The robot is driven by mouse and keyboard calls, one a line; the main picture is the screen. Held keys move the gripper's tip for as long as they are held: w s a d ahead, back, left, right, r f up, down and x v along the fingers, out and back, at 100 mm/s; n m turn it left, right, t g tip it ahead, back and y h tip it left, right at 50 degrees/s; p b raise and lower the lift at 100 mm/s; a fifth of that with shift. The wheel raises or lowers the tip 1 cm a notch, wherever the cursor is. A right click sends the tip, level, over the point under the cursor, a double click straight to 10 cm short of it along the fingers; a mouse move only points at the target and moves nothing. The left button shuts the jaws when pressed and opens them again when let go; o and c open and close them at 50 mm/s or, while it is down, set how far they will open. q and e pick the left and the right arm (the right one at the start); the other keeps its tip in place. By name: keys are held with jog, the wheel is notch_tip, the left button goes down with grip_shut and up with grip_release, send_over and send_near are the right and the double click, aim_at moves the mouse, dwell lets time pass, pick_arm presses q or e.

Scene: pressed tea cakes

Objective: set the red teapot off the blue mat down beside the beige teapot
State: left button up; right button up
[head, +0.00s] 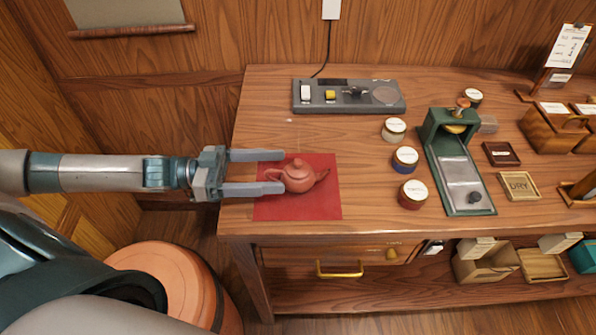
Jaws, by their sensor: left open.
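A small red-brown teapot (298,176) stands upright on a red mat (325,205) at the left end of the wooden table, its spout pointing right. My left gripper (283,171) comes in from the left and is open. Its two fingers reach over the mat's left part, one on the far side and one on the near side of the teapot's handle end. I cannot tell whether a finger touches the teapot. No blue mat and no beige teapot show in this view. My right gripper is not in view.
A grey panel (309,108) lies at the back of the table (275,85). Several labelled jars, including a blue one (405,159), stand right of the mat. A green press (440,150) stands beyond them. Bare wood lies between mat and jars.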

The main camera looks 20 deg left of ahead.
pick_arm(q)
jog(key=shift+x, duration=1.25)
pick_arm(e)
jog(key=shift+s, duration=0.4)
pick_arm(q)
jog(key=shift+c, duration=0.6)
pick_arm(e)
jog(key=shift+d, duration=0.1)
pick_arm(q)
jog(key=c, duration=1.2)
jog(key=shift+r, duration=0.1)
